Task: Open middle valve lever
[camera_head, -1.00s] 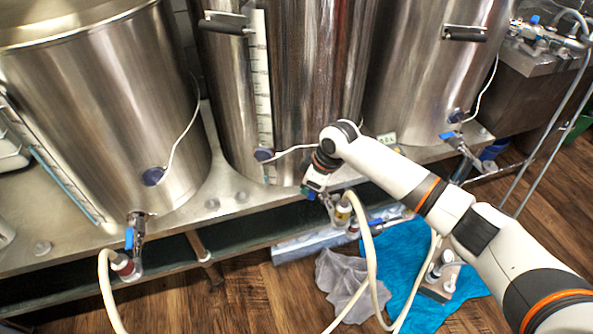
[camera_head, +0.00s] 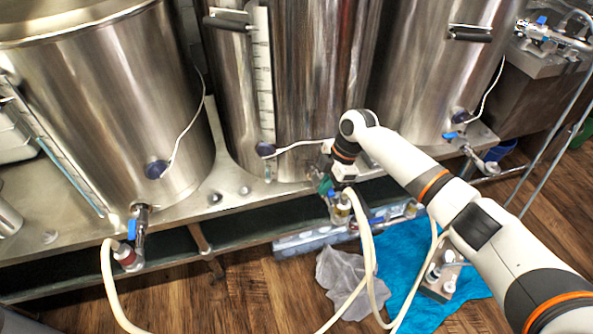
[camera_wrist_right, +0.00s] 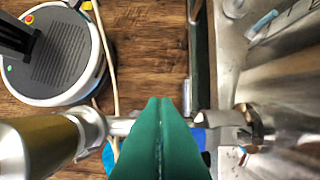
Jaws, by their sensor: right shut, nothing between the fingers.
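The middle tank (camera_head: 300,90) is tall shiny steel. Its valve (camera_wrist_right: 250,127) shows as a steel fitting at the right in the right wrist view. A blue lever (camera_wrist_right: 200,137) shows beside my right gripper's fingers there, partly hidden behind them; contact cannot be told. My right gripper (camera_head: 326,187) is low at the front of the middle tank and covers most of the valve in the head view. In the wrist view its green fingers (camera_wrist_right: 159,100) are shut together and empty. My left gripper is not in view.
The left valve has a blue lever (camera_head: 132,229), the right valve another (camera_head: 449,135). A pale hose (camera_head: 367,240) hangs from the middle valve's fitting. A yellowish metal cylinder (camera_wrist_right: 38,145) lies close left of my fingers. A blue cloth (camera_head: 405,262) and grey cloth (camera_head: 343,280) lie on the floor.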

